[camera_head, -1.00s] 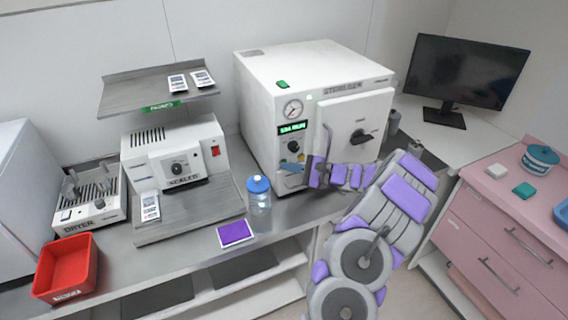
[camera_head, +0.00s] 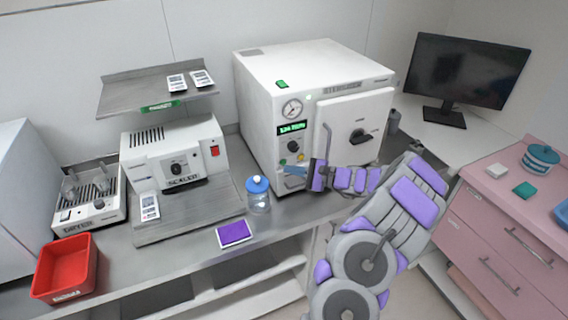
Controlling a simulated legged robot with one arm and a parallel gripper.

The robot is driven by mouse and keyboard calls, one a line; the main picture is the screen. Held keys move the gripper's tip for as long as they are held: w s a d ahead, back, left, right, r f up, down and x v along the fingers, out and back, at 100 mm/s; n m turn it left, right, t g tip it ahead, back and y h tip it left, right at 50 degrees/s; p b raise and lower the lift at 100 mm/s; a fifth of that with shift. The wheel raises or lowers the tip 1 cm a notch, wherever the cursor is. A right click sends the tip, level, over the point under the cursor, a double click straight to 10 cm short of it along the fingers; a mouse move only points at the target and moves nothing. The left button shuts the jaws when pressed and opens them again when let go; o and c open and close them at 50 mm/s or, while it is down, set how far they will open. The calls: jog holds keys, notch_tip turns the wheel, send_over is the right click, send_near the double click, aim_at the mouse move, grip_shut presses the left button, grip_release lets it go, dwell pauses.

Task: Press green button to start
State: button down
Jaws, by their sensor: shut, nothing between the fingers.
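The white sterilizer (camera_head: 262,110) stands on the steel counter, its front facing me. Its panel carries a gauge (camera_head: 292,108), a lit green display (camera_head: 292,127) and a black knob (camera_head: 293,146). Below the knob are a small green button (camera_head: 283,162) and a yellowish one (camera_head: 301,157). The fingertips are just below and right of the green button in the picture. I cannot tell whether they touch the panel.
The sealer (camera_head: 172,150), dryer (camera_head: 90,200) and red bin (camera_head: 66,268) are further left.

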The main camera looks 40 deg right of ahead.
jog(key=shift+s+a, duration=0.2)
jog(key=shift+s, duration=0.6)
jog(key=shift+s+a, duration=0.2)
jog(key=shift+s, duration=0.65)
jog(key=shift+s+a, duration=0.2)
jog(key=shift+s, duration=0.6)
